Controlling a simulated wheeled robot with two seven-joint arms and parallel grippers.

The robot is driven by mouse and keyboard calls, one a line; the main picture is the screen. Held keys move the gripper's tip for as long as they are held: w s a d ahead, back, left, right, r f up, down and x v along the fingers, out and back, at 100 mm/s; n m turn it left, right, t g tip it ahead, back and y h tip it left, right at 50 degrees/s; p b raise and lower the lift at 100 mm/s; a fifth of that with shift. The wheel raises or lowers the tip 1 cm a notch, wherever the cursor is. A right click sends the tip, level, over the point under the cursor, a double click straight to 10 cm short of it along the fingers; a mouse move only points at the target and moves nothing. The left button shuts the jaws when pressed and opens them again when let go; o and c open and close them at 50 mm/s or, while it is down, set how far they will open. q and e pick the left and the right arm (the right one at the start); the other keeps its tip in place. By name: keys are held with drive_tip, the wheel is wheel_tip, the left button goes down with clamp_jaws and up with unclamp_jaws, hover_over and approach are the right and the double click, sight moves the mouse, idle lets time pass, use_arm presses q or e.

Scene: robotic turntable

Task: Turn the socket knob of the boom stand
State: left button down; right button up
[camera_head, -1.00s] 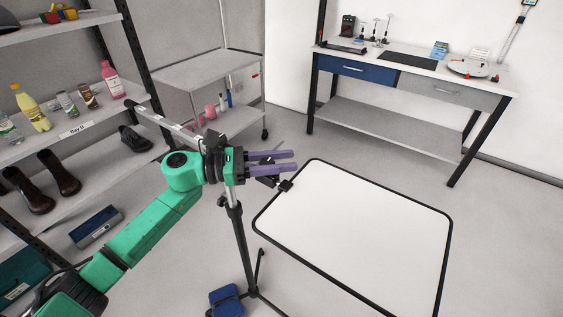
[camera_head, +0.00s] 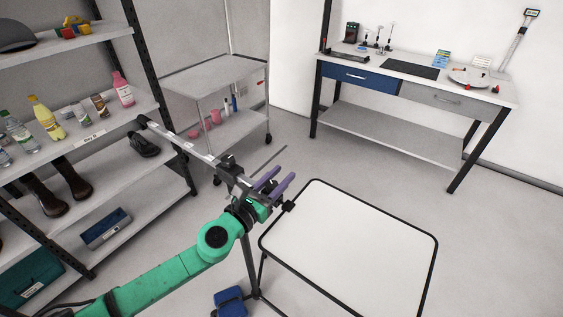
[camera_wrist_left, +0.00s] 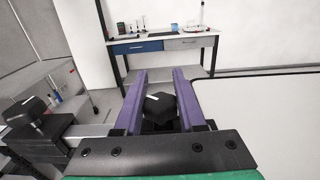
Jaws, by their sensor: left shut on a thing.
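The boom stand has a grey boom (camera_head: 185,146) running from the upper left to a dark clamp head, above an upright post (camera_head: 249,265). My left gripper (camera_head: 279,184) is at the end of the boom, its purple fingers pointing to the upper right. In the left wrist view a black faceted knob (camera_wrist_left: 160,107) with a pale mark sits between the two fingers, and the gripper is shut on it. It looks like the socket knob. Another black knob (camera_head: 228,160) stands on the clamp to the left, and also shows in the left wrist view (camera_wrist_left: 25,111). My right gripper is not in view.
A white panel with a black frame (camera_head: 350,245) is beside the gripper on the right. Shelves (camera_head: 95,140) with bottles and shoes stand left, a grey cart (camera_head: 213,75) behind, a workbench (camera_head: 415,75) at the back. A blue object (camera_head: 229,302) lies by the stand's base.

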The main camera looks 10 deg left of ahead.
use_arm(q)
drive_tip(key=n+y+p, duration=0.1)
drive_tip(key=n+t+y+p, duration=0.1)
drive_tip(key=y+p, duration=0.1)
drive_tip(key=shift+a+y, duration=0.3)
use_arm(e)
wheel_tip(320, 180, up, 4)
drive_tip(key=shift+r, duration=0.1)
use_arm(q)
drive_tip(key=c, duration=0.5)
unclamp_jaws()
drive_tip(key=shift+w, duration=0.15)
drive_tip(key=s+a+b, duration=0.2)
drive_tip(key=s+b, duration=0.3)
drive_tip(key=s, duration=0.9)
drive_tip(key=shift+s+a, duration=0.2)
drive_tip(key=shift+a, duration=0.05)
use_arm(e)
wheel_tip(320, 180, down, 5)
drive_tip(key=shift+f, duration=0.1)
